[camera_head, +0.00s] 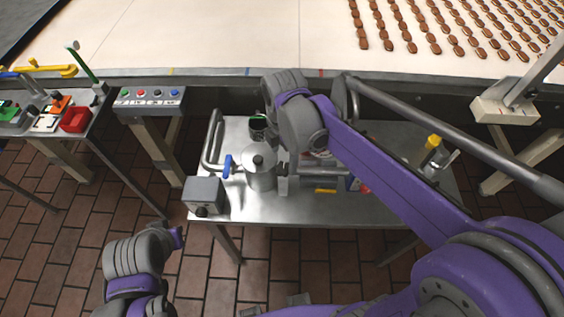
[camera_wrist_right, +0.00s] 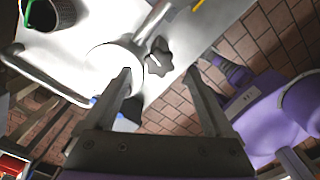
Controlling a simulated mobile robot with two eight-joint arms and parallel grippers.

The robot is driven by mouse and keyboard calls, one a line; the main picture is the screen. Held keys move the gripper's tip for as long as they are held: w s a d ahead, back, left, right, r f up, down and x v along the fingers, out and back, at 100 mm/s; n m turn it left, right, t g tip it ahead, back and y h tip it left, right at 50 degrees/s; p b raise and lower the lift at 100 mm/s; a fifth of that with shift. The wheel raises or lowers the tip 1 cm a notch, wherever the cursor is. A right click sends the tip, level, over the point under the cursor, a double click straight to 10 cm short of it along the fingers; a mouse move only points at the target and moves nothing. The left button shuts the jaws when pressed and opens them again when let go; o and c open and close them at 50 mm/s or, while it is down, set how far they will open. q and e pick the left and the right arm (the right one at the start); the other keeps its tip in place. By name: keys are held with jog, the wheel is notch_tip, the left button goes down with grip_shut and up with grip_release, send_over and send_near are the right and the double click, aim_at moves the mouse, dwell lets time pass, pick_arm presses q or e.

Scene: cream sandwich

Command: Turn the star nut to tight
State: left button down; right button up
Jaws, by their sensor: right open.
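The star nut (camera_wrist_right: 158,57) is a dark, lobed knob in the right wrist view, at the edge of the bright steel table, beside a round pale metal body (camera_wrist_right: 112,62). My right gripper (camera_wrist_right: 158,74) is open, its two fingers spread wide. The nut shows between and just beyond the fingertips; I cannot tell whether they touch it. In the head view my right wrist hangs over the steel table beside a lidded metal vessel (camera_head: 261,180), hiding the nut and most of the gripper. My left arm is at the lower left; its fingers do not show.
The steel table (camera_head: 300,212) carries a grey box (camera_head: 205,193) with a black knob, a blue lever (camera_head: 228,166), a dark green-rimmed cup (camera_head: 258,124) and pipe rails. A button panel (camera_head: 149,97) stands left. The conveyor (camera_head: 230,35) runs behind. Brick floor is open in front.

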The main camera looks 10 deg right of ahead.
aim_at(283, 168)
jog(key=shift+f, duration=2)
jog(key=c, duration=1.4)
